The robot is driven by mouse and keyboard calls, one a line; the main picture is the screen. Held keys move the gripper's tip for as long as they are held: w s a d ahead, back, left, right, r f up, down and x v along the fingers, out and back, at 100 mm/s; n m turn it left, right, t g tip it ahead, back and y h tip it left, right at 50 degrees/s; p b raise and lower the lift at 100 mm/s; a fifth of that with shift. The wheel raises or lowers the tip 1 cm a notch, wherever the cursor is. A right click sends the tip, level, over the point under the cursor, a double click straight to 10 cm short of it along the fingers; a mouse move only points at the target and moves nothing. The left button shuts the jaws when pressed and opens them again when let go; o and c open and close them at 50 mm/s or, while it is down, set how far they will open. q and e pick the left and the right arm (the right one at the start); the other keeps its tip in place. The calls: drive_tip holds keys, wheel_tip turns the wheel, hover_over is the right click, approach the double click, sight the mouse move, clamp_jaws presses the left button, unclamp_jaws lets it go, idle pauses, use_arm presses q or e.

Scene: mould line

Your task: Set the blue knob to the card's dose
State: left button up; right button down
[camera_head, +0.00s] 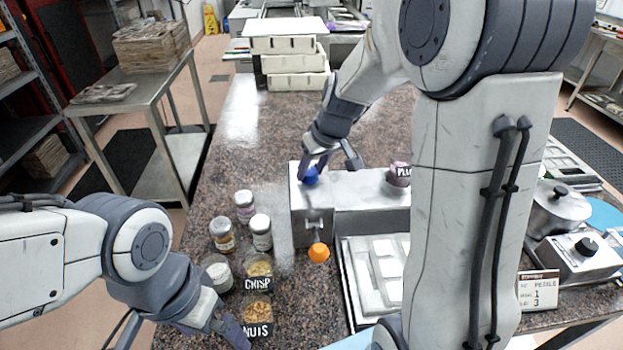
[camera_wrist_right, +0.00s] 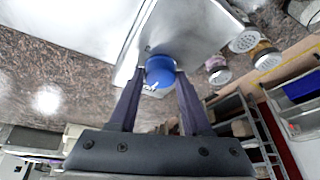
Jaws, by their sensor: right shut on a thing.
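The blue knob (camera_head: 310,177) sits on top of the grey dispenser (camera_head: 312,228). My right gripper (camera_head: 322,165) reaches down from above and is shut on the blue knob. In the right wrist view the knob (camera_wrist_right: 160,71) is between the two fingertips, with a white mark on it. A card (camera_head: 538,291) stands at the lower right; its heading is partly legible and the digits 1 and 3 show, but my right arm hides its left edge. My left gripper (camera_head: 232,331) is low at the front left, away from the knob; its finger opening is unclear.
An orange knob (camera_head: 319,252) is on the dispenser's front. A jar labelled PLU (camera_head: 399,174) stands on its right part. Several spice jars (camera_head: 261,232) and tubs labelled CRISP and NUTS stand left of it. A mould tray (camera_head: 352,290) lies in front. A pot (camera_head: 560,207) is right.

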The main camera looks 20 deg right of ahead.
drive_tip(key=shift+f+n+y+b, duration=0.1)
drive_tip(key=shift+n+y+b, duration=0.2)
drive_tip(key=shift+n+b, duration=0.5)
drive_tip(key=shift+c, duration=1.8)
unclamp_jaws()
drive_tip(key=v, duration=1)
drive_tip(key=shift+r+b, duration=0.35)
drive_tip(key=shift+d, duration=0.1)
